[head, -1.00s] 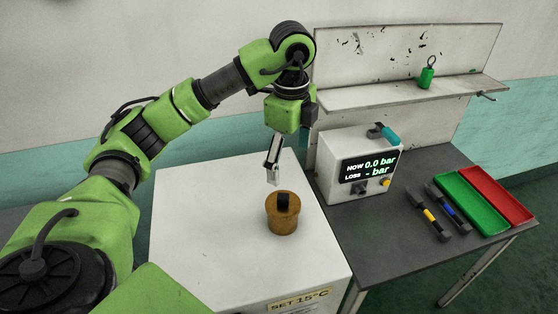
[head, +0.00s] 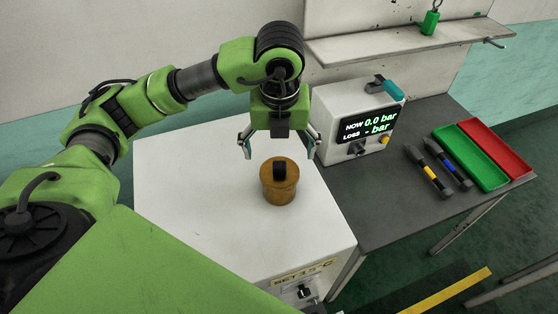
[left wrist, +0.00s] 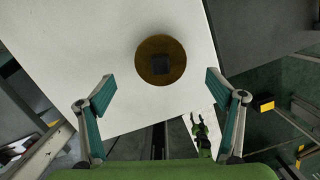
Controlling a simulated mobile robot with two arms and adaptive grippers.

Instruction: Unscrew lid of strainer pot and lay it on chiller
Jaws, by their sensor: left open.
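The strainer pot (head: 279,191) is a brown round pot standing upright on the white top of the chiller (head: 190,190). Its lid (head: 291,172) is on it and has a black block-shaped knob (head: 280,170). My left gripper (head: 277,152) is open and empty, pointing down just above and behind the pot, with its fingers apart. In the left wrist view the lid (left wrist: 150,62) shows from above, ahead of and between the two open fingers (left wrist: 158,92), not touched.
A tester box with a display (head: 355,130) stands on the dark table (head: 385,205) to the right. Two dark tools (head: 428,173) and green (head: 468,158) and red (head: 500,148) trays lie there. The chiller top around the pot is clear.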

